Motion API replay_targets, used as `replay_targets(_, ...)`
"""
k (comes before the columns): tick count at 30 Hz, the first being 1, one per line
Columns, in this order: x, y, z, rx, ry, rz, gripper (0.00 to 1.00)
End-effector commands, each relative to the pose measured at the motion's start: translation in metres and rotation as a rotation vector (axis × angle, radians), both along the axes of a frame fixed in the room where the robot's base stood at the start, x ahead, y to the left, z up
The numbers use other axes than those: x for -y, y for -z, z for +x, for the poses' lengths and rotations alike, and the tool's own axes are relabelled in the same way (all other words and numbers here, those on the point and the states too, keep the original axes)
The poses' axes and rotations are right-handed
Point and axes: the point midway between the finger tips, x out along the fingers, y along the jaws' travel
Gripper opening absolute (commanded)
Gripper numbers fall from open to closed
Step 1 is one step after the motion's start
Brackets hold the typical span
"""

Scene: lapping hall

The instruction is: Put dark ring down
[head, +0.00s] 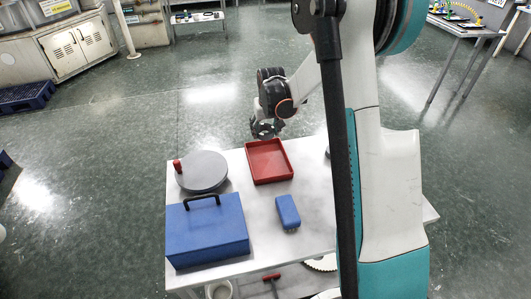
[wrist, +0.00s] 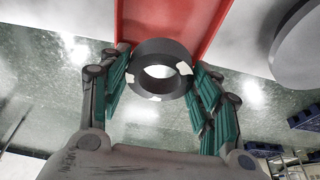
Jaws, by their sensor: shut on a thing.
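The dark ring (wrist: 158,50) shows in the wrist view as a thick, dark grey band with a few pale patches. My gripper (wrist: 160,75) is shut on it, with the green-padded fingers on its left and right sides. The ring appears held up near the edge of the red tray (wrist: 205,22); whether it touches the tray is not clear. In the head view my gripper (head: 266,129) is at the far edge of the white table (head: 323,228), just beyond the red tray (head: 288,179). The ring cannot be made out clearly there.
A grey round plate with a red knob (head: 203,172) lies left of the tray. A blue case with a handle (head: 207,232) and a small blue block (head: 287,212) are nearer. The tray looks empty. Bare tabletop lies between the tray and the blue block.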

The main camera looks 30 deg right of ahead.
Motion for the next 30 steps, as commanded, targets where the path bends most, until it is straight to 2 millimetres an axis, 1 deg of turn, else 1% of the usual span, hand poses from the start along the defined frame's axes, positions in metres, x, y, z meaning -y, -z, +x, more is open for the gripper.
replay_targets(1, 0.0, 0.016, 0.0, 0.0, 0.0, 0.0, 0.28)
replay_targets(3, 0.0, 0.031, 0.0, 0.0, 0.0, 0.0, 0.28)
replay_targets(7, 0.0, 0.051, 0.0, 0.0, 0.0, 0.0, 0.28)
replay_targets(14, 0.0, 0.064, 0.0, 0.0, 0.0, 0.0, 0.28)
replay_targets(22, 0.0, 0.1, 0.0, 0.0, 0.0, 0.0, 0.28)
replay_targets(24, 0.0, 0.102, 0.0, 0.0, 0.0, 0.0, 0.28)
replay_targets(30, 0.0, 0.101, 0.0, 0.0, 0.0, 0.0, 0.28)
